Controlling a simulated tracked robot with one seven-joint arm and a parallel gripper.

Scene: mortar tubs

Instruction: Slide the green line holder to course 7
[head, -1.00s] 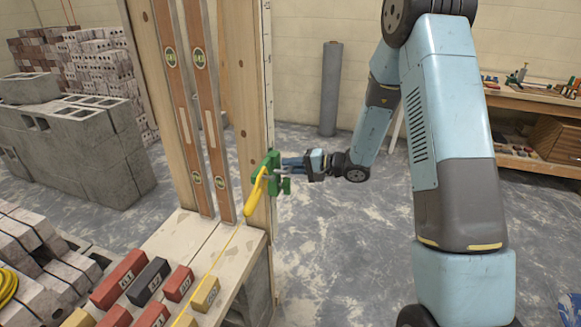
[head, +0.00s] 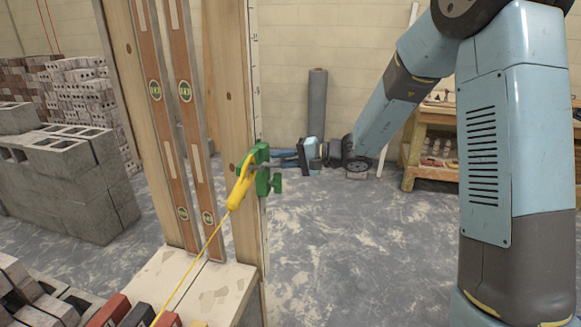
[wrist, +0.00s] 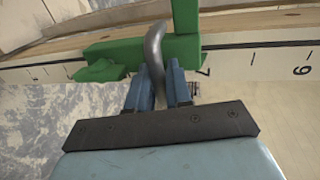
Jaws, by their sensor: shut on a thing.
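The green line holder (head: 262,178) sits on the wooden post (head: 228,110), well above the bench top. A yellow piece (head: 239,190) hangs on it, with a yellow line running down to the lower left. My gripper (head: 284,160) reaches it from the right. In the wrist view, the blue fingers of my gripper (wrist: 161,78) are shut around a grey curved lever at the green holder (wrist: 110,55). The marked strip (wrist: 255,62) runs behind the holder. Its 7 shows just right of the holder's lower edge, and a 9 farther right.
Two wooden spirit levels (head: 195,120) lean left of the holder. Bricks (head: 105,312) lie on the bench at lower left. Grey blocks (head: 65,175) stand at far left. A grey roll (head: 316,105) and a workbench (head: 432,150) stand behind.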

